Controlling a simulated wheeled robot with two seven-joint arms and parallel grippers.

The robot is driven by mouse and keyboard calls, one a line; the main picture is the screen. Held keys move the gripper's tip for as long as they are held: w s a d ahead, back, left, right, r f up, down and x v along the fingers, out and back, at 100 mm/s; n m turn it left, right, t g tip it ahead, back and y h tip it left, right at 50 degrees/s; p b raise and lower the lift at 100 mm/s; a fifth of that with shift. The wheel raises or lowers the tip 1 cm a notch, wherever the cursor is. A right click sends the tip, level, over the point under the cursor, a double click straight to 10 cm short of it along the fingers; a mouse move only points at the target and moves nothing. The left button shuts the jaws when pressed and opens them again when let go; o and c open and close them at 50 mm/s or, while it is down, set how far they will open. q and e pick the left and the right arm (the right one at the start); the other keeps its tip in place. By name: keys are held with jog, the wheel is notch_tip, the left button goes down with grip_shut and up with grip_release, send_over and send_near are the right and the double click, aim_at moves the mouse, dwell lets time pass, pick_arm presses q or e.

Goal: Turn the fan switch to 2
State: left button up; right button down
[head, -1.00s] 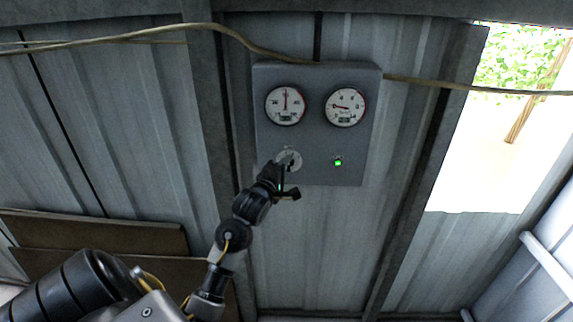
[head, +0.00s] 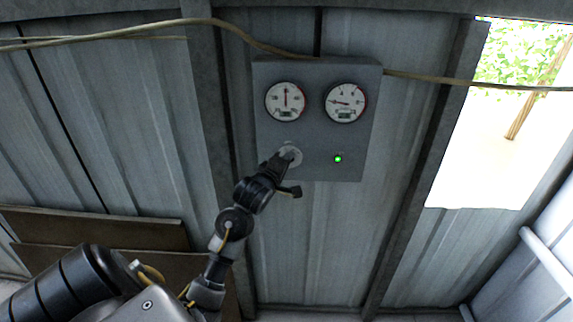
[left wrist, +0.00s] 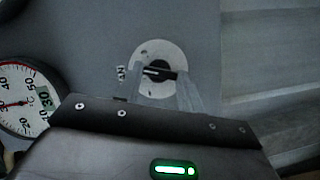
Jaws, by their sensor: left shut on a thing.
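The fan switch (left wrist: 158,73) is a dark knob with a pale mark on a round white plate (left wrist: 151,52), labelled "FAN" at the plate's edge in the left wrist view. In the head view the plate (head: 292,152) sits low on the left of a grey panel (head: 315,142). My left gripper (left wrist: 160,84) is shut on the knob, with a fingertip on either side of it. The gripper also shows in the head view (head: 284,157), where it hides much of the plate. The position numbers cannot be read. My right gripper is not in view.
Two round gauges, a left one (head: 286,102) and a right one (head: 345,102), sit above the switch. A green lamp (head: 338,159) glows to its right. A cable (head: 240,37) runs across the wall above. An opening (head: 480,150) is at the right.

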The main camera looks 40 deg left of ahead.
pick_arm(q)
jog(key=o, duration=1)
jog(key=b+v, duration=0.1)
jog(key=v, duration=0.9)
jog(key=shift+s, duration=0.35)
jog(key=shift+d, duration=0.1)
